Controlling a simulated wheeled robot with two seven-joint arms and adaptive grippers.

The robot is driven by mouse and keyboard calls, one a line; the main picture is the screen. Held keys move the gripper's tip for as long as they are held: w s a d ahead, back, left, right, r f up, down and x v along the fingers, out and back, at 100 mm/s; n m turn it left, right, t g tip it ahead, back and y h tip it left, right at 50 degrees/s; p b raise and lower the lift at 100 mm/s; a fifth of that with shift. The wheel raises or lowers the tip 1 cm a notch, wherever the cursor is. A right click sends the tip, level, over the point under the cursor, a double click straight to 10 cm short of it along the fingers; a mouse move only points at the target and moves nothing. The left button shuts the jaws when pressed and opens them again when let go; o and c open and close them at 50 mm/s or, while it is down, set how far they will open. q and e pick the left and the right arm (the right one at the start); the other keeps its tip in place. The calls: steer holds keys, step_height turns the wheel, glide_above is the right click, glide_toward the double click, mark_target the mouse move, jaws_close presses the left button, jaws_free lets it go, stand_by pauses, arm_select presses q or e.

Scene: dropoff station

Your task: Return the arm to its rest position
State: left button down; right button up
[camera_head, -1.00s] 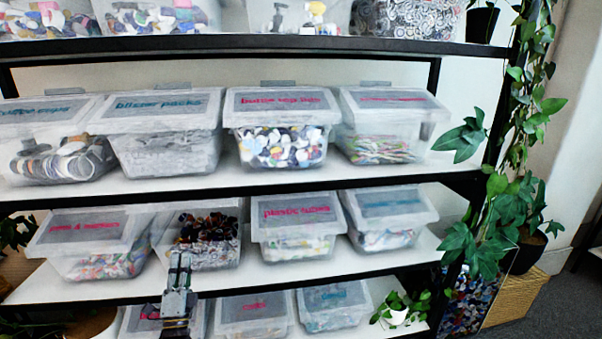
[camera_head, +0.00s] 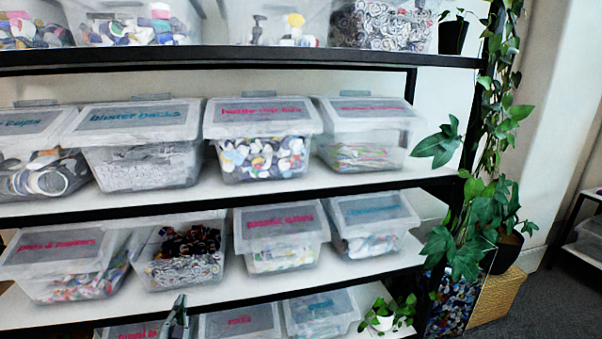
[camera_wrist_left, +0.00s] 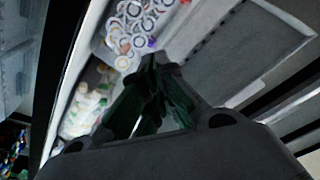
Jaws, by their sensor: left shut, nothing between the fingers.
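My left gripper (camera_head: 178,308) is low in the head view, in front of the lower shelf and below an open bin (camera_head: 185,262) of dark and white pieces. Only its tip shows there. In the left wrist view its dark green fingers (camera_wrist_left: 150,62) meet at their tips, shut and empty. Beyond them in that view are a bin of ring-shaped pieces (camera_wrist_left: 130,30) and a greyish lid (camera_wrist_left: 235,55). My right gripper is in neither view.
A black-framed shelf rack (camera_head: 350,188) holds several lidded clear bins, such as the bottle cap bin (camera_head: 262,158). A climbing plant (camera_head: 480,200) hangs at the right rack post. A small potted plant (camera_head: 384,322) stands on the bottom shelf. Open floor (camera_head: 545,310) shows at the right.

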arm_select(q)
steer(key=s+d+f+n+g+h, duration=0.1)
steer(key=s+d+f+n+g, duration=0.15)
steer(key=f, duration=0.75)
steer(key=s+d+f+n+g+h, duration=0.1)
steer(key=s+f+g, duration=0.2)
steer(key=f, duration=0.6)
steer(key=s+d+f+n+g, duration=0.1)
steer(key=s+d+f+g, duration=0.15)
steer(key=f, duration=0.75)
steer(key=s+d+f+g+h, duration=0.1)
steer(key=s+d+f+g, duration=0.15)
steer(key=s+f, duration=0.55)
steer(key=s+d+f+g, duration=0.1)
steer(key=s+f+g, duration=0.2)
steer(key=s+f, duration=0.55)
steer(key=s+f+m+g, duration=0.1)
steer(key=s+f, duration=0.4)
steer(key=s, duration=1)
steer(key=s+f+m+g, duration=0.1)
steer(key=s+f+g, duration=0.3)
steer(key=s, duration=1.1)
steer(key=shift+s+f, duration=0.35)
steer(key=shift+f, duration=0.55)
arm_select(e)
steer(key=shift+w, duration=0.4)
arm_select(q)
steer(key=shift+a, duration=0.1)
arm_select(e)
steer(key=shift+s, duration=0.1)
